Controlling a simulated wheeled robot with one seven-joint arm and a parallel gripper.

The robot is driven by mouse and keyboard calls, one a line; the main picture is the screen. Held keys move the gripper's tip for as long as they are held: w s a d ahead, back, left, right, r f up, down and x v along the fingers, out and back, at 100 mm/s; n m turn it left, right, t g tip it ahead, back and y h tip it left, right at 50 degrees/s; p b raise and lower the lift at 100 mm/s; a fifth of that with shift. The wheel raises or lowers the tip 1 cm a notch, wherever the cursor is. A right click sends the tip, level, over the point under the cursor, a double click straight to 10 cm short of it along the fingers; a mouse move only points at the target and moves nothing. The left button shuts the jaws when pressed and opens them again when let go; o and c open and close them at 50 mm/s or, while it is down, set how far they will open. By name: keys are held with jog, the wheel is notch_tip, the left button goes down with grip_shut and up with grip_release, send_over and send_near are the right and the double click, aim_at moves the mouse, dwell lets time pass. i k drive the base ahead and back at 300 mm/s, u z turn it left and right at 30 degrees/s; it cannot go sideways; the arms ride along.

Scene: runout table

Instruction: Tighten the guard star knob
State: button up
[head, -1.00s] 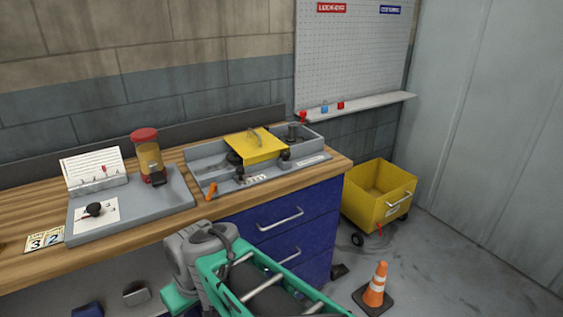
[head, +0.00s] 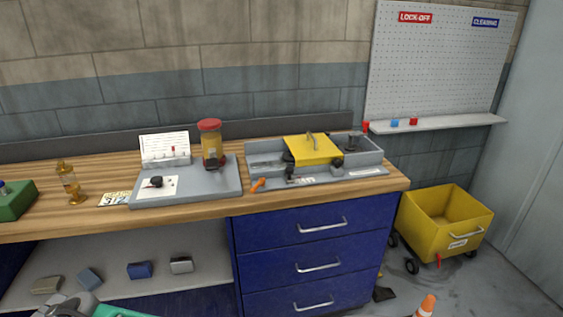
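The yellow guard (head: 313,149), with a grey handle on top, sits over the grey machine tray (head: 262,149) on the right part of the bench. A dark knob (head: 337,161) shows at the guard's front right corner. Another dark round part (head: 288,157) shows at its left edge. They are too small to tell which is the star knob or how tight it is. My gripper's fingers are not visible; only grey and green parts of my arm show at the bottom left, well away from the guard.
An orange-handled item (head: 258,184) lies at the machine's front left. A grey tray (head: 218,187) holds a red-capped jar (head: 211,145), a card and a black knob. Blue drawers (head: 318,246) are below. A yellow cart (head: 445,218) and an orange cone (head: 427,306) stand right.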

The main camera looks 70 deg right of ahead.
aim_at(338, 163)
jog(key=u, duration=0.15)
jog(key=k, duration=0.8)
jog(key=z, duration=1.6)
jog(key=i, duration=0.5)
